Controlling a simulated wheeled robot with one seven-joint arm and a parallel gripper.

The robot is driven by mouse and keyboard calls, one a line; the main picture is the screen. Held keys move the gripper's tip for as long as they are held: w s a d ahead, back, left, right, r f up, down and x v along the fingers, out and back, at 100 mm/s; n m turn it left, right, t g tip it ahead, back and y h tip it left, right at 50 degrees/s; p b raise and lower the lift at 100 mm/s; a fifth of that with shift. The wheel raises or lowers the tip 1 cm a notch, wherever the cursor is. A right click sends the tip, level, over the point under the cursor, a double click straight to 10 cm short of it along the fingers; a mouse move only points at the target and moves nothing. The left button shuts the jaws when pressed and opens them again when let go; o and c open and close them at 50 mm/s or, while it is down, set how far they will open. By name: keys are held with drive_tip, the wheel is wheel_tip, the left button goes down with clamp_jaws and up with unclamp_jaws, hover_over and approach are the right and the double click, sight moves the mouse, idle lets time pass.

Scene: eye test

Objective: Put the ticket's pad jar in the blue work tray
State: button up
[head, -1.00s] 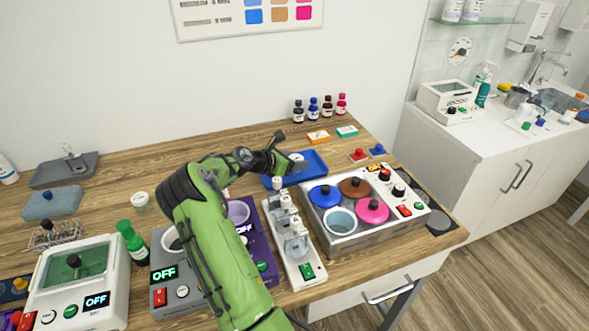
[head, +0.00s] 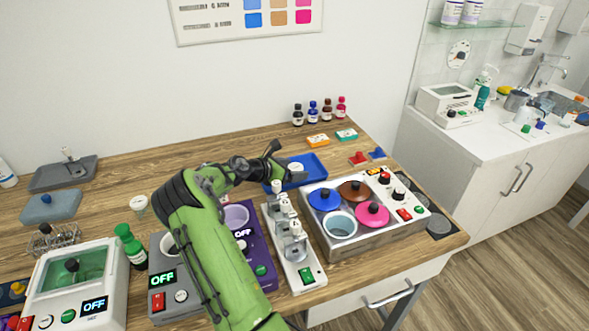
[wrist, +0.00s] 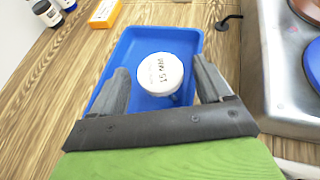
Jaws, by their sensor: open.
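A round jar with a white lid (wrist: 160,72) stands upright inside the blue work tray (wrist: 150,40). The lid carries dark handwriting that I cannot read surely. My gripper (wrist: 163,80) is open around the jar, one finger on each side, with blue tray showing between the jar and the fingers. In the head view, my gripper (head: 283,163) is over the left part of the tray (head: 316,165), and the jar's white lid (head: 296,167) shows beside the fingers. The ticket cannot be made out.
A steel warmer with coloured lids (head: 350,238) stands close in front of the tray. Another white-lidded jar (head: 139,203) stands at left. Bare wood lies left of the tray.

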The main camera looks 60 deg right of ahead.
drive_tip(key=p+v, duration=0.1)
drive_tip(key=v, duration=0.9)
drive_tip(key=shift+r+p, duration=0.15)
drive_tip(key=shift+p, duration=0.15)
drive_tip(key=a+r+m+t+y, duration=0.3)
drive_tip(key=a, duration=0.6)
drive_tip(key=a+r+m+t+y, duration=0.3)
drive_tip(key=a, duration=0.7)
drive_tip(key=a+r+m+t+y, duration=0.2)
drive_tip(key=a+r+m, duration=0.2)
drive_tip(key=a, duration=0.5)
drive_tip(key=s+a+r+m+t+y, duration=0.1)
drive_tip(key=s+a, duration=0.5)
drive_tip(key=a, duration=0.2)
drive_tip(key=s+a+r+m+t+y, duration=0.1)
drive_tip(key=s+a+m+t+y, duration=0.1)
drive_tip(key=s+a, duration=0.4)
drive_tip(key=shift+a+y, duration=0.3)
drive_tip(key=shift+a, duration=0.95)
